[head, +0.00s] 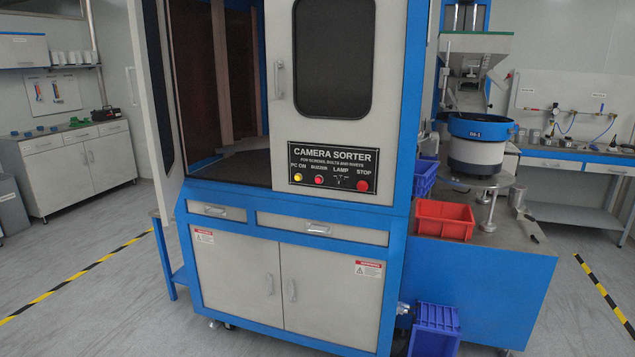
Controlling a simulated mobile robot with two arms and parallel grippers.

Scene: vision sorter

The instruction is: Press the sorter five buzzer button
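The camera sorter (335,241) is a blue and pale grey cabinet in the middle of the head view. Its black control panel (333,165) is on the front, below the dark window. The panel carries the labels PC ON, BUZZER, LAMP and STOP. The button under BUZZER (319,180) is small and red. A yellow button (297,177) is to its left under PC ON, and a red button (362,185) is at the right under STOP. A small switch sits under LAMP. Neither of my grippers shows in the view.
The sorter's left door (150,85) stands open. A red bin (444,219) and blue bins are at the right, near a blue and white bowl feeder (478,145). Cabinets (75,165) line the left wall. The floor in front at left is clear.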

